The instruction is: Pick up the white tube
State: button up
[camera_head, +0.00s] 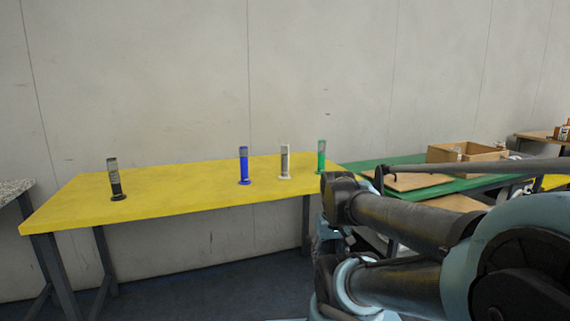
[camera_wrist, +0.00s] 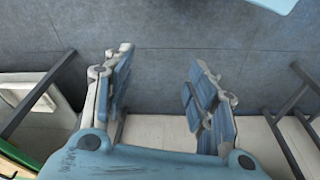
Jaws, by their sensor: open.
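The white tube (camera_head: 285,162) stands upright on the yellow table (camera_head: 180,203) in the head view, between the blue tube (camera_head: 244,166) and the green tube (camera_head: 321,156). A black tube (camera_head: 115,179) stands apart at the table's left end. In the wrist view my gripper (camera_wrist: 156,92) has its two fingers spread wide with nothing between them. Floor and wall show beyond the fingers, and no tube is in that view. In the head view my arm fills the lower right, and I cannot make out the fingertips there.
A green table (camera_head: 415,175) with an open wooden box (camera_head: 467,153) stands to the right of the yellow table. A wall rises close behind the tables. The yellow tabletop is clear between the black and blue tubes. Table legs show in the wrist view.

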jog(key=shift+o, duration=0.3)
jog(key=w+a+r+m+t+y, duration=0.1)
jog(key=w+a+r+m+y, duration=0.15)
jog(key=w+a, duration=0.2)
jog(key=w+a+r+m+t+y, duration=0.1)
jog(key=w+a+r+m+y, duration=0.1)
jog(key=w+a+m, duration=0.3)
jog(key=m+t+y, duration=0.4)
jog(key=m+t, duration=0.8)
jog(key=m, duration=1.1)
send_near(287, 155)
jog(key=x, duration=0.6)
jog(key=shift+w+a+f, duration=0.15)
jog(key=shift+a+f, duration=0.05)
jog(key=shift+a, duration=0.25)
jog(key=shift+d+x, duration=0.15)
jog(key=shift+x, duration=1.2)
jog(key=shift+d+x, duration=0.1)
jog(key=shift+x, duration=1.25)
jog(key=shift+w+r, duration=0.1)
grip_shut()
